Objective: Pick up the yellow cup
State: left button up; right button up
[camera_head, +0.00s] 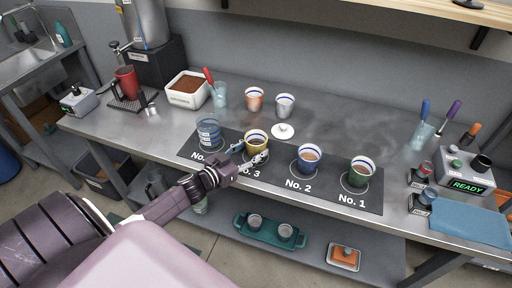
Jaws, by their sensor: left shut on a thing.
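The fingers hide part of the cup's lower side. I cannot tell whether the cup's base is on the mat. My right gripper is not in view.
A blue cup (309,157) and a green cup (361,172) stand to the right on the mat. A blue glass (209,133) stands close on the left. A white lid (282,131) lies behind. Orange (254,99) and grey (285,106) cups stand further back.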

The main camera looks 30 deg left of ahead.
pick_arm(q)
jog(key=shift+r, duration=0.25)
